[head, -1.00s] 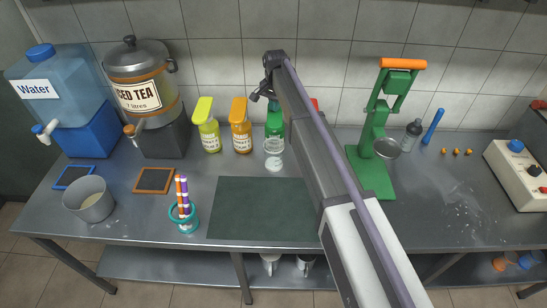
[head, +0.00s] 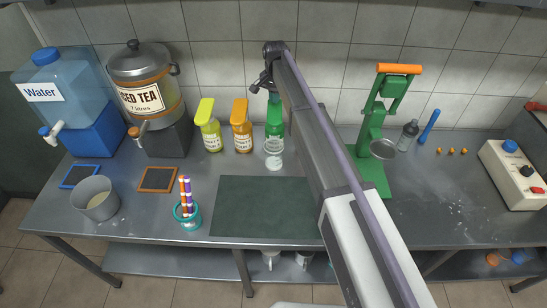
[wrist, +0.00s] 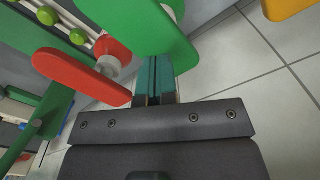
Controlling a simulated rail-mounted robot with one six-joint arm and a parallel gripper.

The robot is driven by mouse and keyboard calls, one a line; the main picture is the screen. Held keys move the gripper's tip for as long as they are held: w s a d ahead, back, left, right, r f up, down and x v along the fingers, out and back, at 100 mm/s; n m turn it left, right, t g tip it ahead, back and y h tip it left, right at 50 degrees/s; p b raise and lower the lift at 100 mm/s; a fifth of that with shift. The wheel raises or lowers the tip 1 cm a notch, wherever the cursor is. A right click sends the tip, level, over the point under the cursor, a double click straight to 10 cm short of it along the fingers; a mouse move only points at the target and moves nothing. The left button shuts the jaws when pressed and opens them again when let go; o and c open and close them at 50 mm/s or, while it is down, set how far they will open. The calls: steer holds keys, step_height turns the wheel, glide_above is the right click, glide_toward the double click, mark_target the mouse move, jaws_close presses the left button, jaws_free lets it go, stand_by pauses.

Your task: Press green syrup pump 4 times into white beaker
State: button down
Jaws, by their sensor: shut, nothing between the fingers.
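The green syrup pump bottle (head: 274,131) stands at the back of the counter, the rightmost of the pump bottles visible in the head view. A small clear and whitish vessel (head: 274,163), probably the beaker, stands in front of it. My gripper (head: 265,82) is above the green pump in the head view. In the wrist view my teal fingers (wrist: 154,70) are shut and empty, with the green pump head (wrist: 135,28) just beyond their tips. Whether they touch it I cannot tell. The wrist view does not clearly show the beaker.
Yellow (head: 209,128) and orange (head: 241,128) pump bottles stand left of the green one. A red pump head (wrist: 80,76) is close by in the wrist view. A green press (head: 372,140) stands to the right. The dark mat (head: 260,208) is bare.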

mark_target(275, 107)
steer(key=shift+f, duration=0.15)
steer(key=shift+f+b, duration=2.5)
steer(key=shift+b, duration=0.15)
steer(key=shift+r+p, duration=2.65)
steer(key=shift+f, duration=0.1)
steer(key=shift+f+b, duration=2.45)
steer(key=shift+b, duration=0.1)
step_height(275, 107, up, 5)
steer(key=p, duration=0.5)
steer(key=shift+r, duration=0.15)
steer(key=shift+f, duration=0.25)
